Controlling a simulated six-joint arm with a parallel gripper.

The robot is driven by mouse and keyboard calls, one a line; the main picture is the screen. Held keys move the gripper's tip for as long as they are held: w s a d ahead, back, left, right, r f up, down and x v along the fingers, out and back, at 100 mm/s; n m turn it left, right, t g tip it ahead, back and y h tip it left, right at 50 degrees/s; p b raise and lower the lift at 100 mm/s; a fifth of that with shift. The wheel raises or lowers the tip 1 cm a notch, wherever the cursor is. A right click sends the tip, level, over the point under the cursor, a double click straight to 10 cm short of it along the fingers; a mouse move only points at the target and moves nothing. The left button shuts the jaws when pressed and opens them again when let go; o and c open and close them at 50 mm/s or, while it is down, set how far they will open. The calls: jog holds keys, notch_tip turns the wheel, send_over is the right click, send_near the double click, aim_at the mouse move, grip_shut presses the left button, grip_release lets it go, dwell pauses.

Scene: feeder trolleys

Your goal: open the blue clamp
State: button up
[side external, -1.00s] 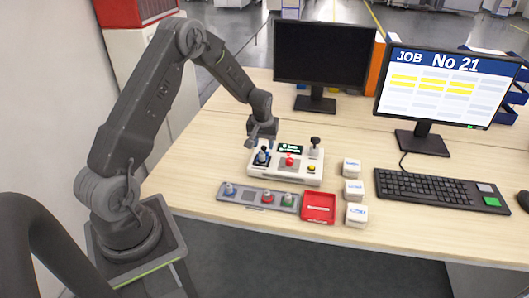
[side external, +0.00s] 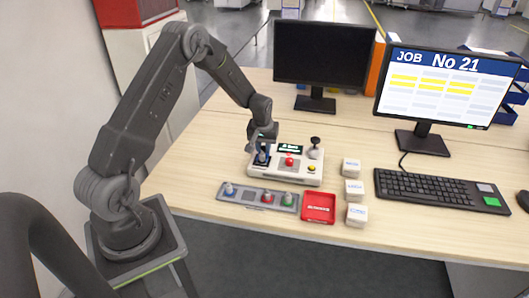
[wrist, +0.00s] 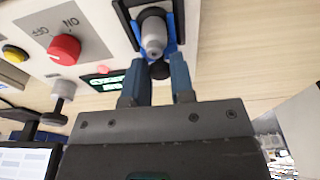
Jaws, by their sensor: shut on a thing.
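The blue clamp (wrist: 180,20) sits at the left end of the white control box in the side external view (side external: 257,158). In the wrist view it shows as a blue frame around a grey cylinder (wrist: 153,35), with a black knob (wrist: 160,70) beside it. My gripper (wrist: 160,78) has its two blue fingertips on either side of this black knob, shut on it. In the side external view my gripper (side external: 262,143) is down at the clamp and partly hides it. Whether the clamp's lever has moved cannot be told.
The white control box (side external: 285,176) also bears a red knob (side external: 290,161), a yellow button (side external: 311,169) and a black-topped lever (side external: 314,148). In front lie a grey strip (side external: 228,197) with several knobs, a red tray (side external: 319,220) and white blocks (side external: 354,190). Monitors stand behind.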

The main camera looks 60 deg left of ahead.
aim_at(264, 146)
dwell(0.3)
jog(key=shift+w+a, duration=1.15)
jog(key=o, duration=0.7)
jog(key=shift+s+d+r, duration=0.25)
jog(key=shift+r, duration=0.9)
jog(key=shift+s+d+r, duration=0.2)
jog(key=shift+r, duration=1)
jog(key=shift+s+d+r, duration=0.25)
jog(key=shift+r, duration=0.9)
